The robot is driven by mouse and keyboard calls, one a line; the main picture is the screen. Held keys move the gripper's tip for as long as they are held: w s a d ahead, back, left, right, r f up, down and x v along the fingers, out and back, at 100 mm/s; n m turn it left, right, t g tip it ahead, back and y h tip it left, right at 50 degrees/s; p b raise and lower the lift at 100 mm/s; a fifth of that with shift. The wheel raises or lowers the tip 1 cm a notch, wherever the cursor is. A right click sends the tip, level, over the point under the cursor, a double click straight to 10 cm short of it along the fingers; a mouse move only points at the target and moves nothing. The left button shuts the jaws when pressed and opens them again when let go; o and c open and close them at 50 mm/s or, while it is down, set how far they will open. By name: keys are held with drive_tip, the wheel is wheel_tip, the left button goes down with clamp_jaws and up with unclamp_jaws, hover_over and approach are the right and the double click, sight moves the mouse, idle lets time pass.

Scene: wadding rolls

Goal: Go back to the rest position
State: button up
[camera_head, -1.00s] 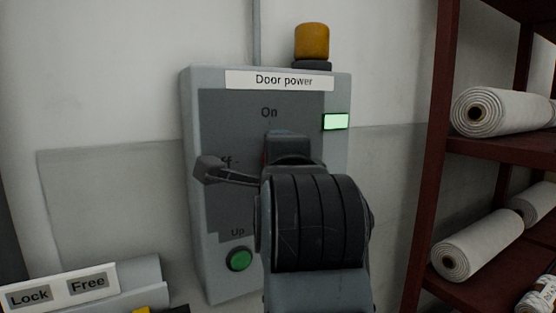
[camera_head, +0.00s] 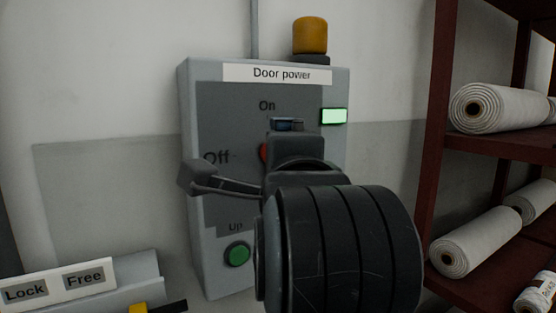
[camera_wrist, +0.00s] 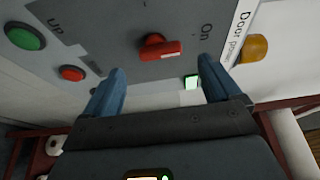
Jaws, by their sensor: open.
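The grey door power box (camera_head: 190,120) hangs on the wall with On, Off and Up markings. Its red rotary knob (camera_wrist: 160,48) shows fully in the wrist view, its handle turned roughly toward the On label (camera_wrist: 207,32). In the head view only a sliver of the knob (camera_head: 264,153) shows beside my gripper. My gripper (camera_wrist: 161,66) is open, its two blue fingers spread with nothing between them. It is in front of the box and apart from the knob. In the head view my wrist covers the lower right of the box.
A green indicator (camera_head: 334,116) is lit. An amber lamp (camera_head: 310,36) stands above the box. A green button (camera_head: 237,254) and a red button (camera_wrist: 72,73) are on the panel. A shelf (camera_head: 432,175) with white rolls (camera_head: 500,107) stands right. A Lock/Free panel (camera_head: 125,270) is lower left.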

drive_tip(key=shift+s+d, duration=0.2)
drive_tip(key=shift+s, duration=0.95)
drive_tip(key=shift+f, duration=0.1)
drive_tip(key=s+d+f+n, duration=0.35)
drive_tip(key=d+f, duration=0.25)
drive_tip(key=f, duration=0.3)
drive_tip(key=s+d+f+n, duration=0.3)
drive_tip(key=d+f+n, duration=0.15)
drive_tip(key=f, duration=0.35)
drive_tip(key=s+d+f+n, duration=0.4)
drive_tip(key=d+f, duration=0.2)
drive_tip(key=f, duration=0.3)
drive_tip(key=s+d+f+n+g+h, duration=0.1)
drive_tip(key=s+d+f, duration=0.2)
drive_tip(key=s, duration=0.3)
drive_tip(key=s+d+f+n+g, duration=0.1)
drive_tip(key=s+d+f+n, duration=0.15)
drive_tip(key=s, duration=0.45)
drive_tip(key=s+d+h, duration=0.2)
drive_tip(key=s, duration=1.3)
drive_tip(key=shift+s+f+g, duration=0.2)
drive_tip(key=shift+f+g, duration=0.05)
drive_tip(key=shift+g, duration=0.15)
